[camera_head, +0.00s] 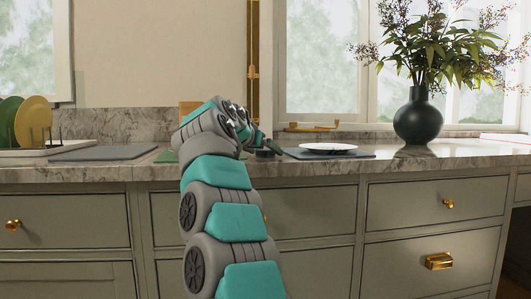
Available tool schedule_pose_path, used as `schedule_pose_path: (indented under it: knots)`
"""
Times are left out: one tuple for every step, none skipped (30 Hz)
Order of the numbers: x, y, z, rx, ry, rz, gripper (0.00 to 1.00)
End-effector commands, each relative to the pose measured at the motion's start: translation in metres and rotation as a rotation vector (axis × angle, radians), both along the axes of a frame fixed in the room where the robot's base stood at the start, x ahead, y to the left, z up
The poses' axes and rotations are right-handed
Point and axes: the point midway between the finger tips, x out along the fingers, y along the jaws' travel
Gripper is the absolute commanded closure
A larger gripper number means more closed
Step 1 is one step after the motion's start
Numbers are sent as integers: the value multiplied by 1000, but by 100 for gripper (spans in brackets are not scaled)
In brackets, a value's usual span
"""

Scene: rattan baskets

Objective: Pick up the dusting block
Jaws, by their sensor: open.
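My arm reaches up from the bottom centre to the marble counter. My gripper (265,147) is at its far end, low over the counter, small and partly hidden behind my wrist. It is open. A small dark object (265,154) shows on the counter right by the gripper; I cannot tell if it is the dusting block or whether the fingers touch it. A flat green item (167,156) lies on the counter just left of my wrist, partly hidden by it. I cannot make out the dusting block for certain.
A white plate (328,148) lies on a dark mat (365,155) right of the gripper. A dark vase (420,121) with flowers stands further right. At left are a grey board (103,153) and a rack with plates (34,121). Drawers front the counter.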

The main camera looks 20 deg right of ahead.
Motion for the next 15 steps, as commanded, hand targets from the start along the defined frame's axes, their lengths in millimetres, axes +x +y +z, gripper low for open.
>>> schedule_pose_path:
  knots:
    - [0, 0, 0, 0, 0, 0, 0]
    - [0, 0, 0, 0, 0, 0, 0]
    - [0, 0, 0, 0, 0, 0, 1]
    - [0, 0, 0, 0, 0, 0, 5]
    - [0, 0, 0, 0, 0, 0, 8]
    - [0, 0, 0, 0, 0, 0, 12]
    - [0, 1, 0, 0, 0, 1, 16]
    - [0, 1, 0, 0, 0, 1, 19]
    - [0, 1, 0, 0, 0, 1, 24]
    - [0, 1, 0, 0, 0, 1, 27]
    - [0, 1, 0, 0, 0, 1, 30]
    - [0, 1, 0, 0, 0, 1, 35]
    - [0, 1, 0, 0, 0, 1, 38]
    - [0, 1, 0, 0, 0, 1, 42]
    - [0, 1, 0, 0, 0, 1, 46]
